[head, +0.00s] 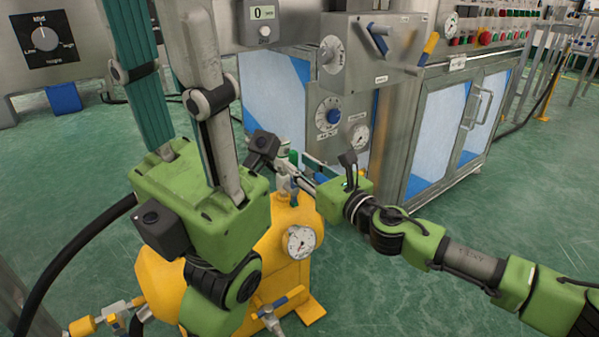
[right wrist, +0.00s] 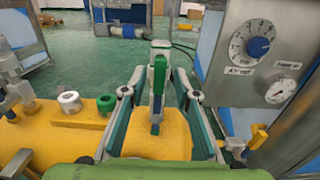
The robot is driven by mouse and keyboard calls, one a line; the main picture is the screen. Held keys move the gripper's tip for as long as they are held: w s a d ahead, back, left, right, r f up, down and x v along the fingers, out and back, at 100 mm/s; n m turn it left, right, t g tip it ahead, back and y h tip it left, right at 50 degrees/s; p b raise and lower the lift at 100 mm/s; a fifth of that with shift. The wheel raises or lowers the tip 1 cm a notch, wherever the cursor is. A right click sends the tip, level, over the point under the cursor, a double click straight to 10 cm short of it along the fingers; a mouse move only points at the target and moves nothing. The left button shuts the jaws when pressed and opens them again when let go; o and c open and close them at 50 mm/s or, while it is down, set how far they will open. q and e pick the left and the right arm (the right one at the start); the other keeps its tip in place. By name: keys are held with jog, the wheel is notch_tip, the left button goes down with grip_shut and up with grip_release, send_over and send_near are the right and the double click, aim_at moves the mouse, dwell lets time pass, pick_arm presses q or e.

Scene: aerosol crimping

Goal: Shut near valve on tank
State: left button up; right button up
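The yellow tank (head: 275,255) stands low in front of me, with a round gauge (head: 300,241) on it. A valve with a blue lever (head: 287,299) shows at its near lower side. My right gripper (head: 304,172) is over the tank's top, partly hidden in the head view. In the right wrist view its fingers (right wrist: 158,112) are spread, with an upright green and blue handle (right wrist: 158,80) between them; I cannot tell whether they touch it. My left gripper (head: 165,70) points up, with its fingers apart and empty; their tips are outside the picture.
A steel cabinet (head: 405,175) with dials and levers stands close behind the tank. A white-ringed fitting (right wrist: 69,101) and a green cap (right wrist: 105,104) sit on the tank left of the right gripper. A yellow fitting (head: 82,326) is at lower left. Green floor lies open at right.

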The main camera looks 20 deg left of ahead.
jog(key=shift+w+a, duration=0.25)
jog(key=shift+a, duration=0.05)
grip_shut()
